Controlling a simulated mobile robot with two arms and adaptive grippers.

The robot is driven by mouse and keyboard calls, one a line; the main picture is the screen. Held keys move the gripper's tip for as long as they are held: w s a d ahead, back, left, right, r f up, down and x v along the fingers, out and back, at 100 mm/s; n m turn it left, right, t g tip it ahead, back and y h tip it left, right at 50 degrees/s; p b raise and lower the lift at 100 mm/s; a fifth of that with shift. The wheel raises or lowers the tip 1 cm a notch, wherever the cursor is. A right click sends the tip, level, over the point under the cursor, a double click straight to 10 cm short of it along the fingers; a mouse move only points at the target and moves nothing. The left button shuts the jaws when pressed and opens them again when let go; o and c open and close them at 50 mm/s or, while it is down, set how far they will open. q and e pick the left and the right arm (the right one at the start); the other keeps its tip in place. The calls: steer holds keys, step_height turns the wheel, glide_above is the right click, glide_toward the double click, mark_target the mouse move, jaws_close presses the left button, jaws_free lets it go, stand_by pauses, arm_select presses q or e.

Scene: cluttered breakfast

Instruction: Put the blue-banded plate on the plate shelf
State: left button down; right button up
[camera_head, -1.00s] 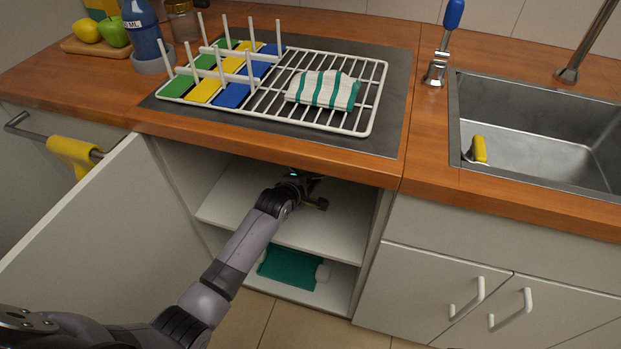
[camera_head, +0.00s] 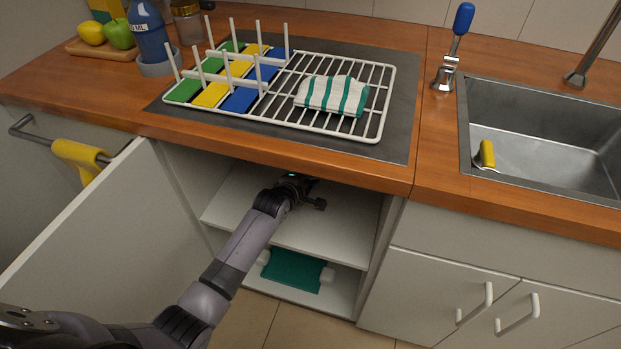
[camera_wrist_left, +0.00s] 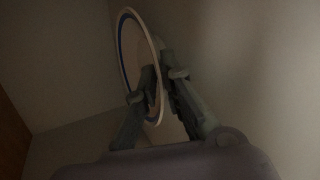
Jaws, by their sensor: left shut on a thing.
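The blue-banded plate (camera_wrist_left: 137,58) stands on edge, seen nearly side-on, in the dim left wrist view. My left gripper (camera_wrist_left: 160,90) is shut on its rim, with a finger on each side. In the head view my left arm reaches into the open cabinet under the counter, and the left gripper (camera_head: 308,190) is above the upper shelf board (camera_head: 325,232). The plate is hidden there by the counter. I cannot tell whether the plate touches a shelf or wall. My right gripper is not in view.
The cabinet door (camera_head: 95,235) stands open at the left. A green item (camera_head: 292,270) lies on the lower shelf. On the counter (camera_head: 190,148) above are a white dish rack (camera_head: 330,125) with a striped cloth (camera_head: 333,95), and a sink (camera_head: 540,130) at the right.

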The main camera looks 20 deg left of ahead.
arm_select(q)
steer(key=shift+a, duration=0.2)
steer(key=c, duration=1.7)
jaws_free()
steer(key=shift+o, duration=0.2)
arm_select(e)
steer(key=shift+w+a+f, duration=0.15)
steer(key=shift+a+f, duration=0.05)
arm_select(q)
steer(key=v, duration=1.2)
steer(key=shift+r, duration=0.1)
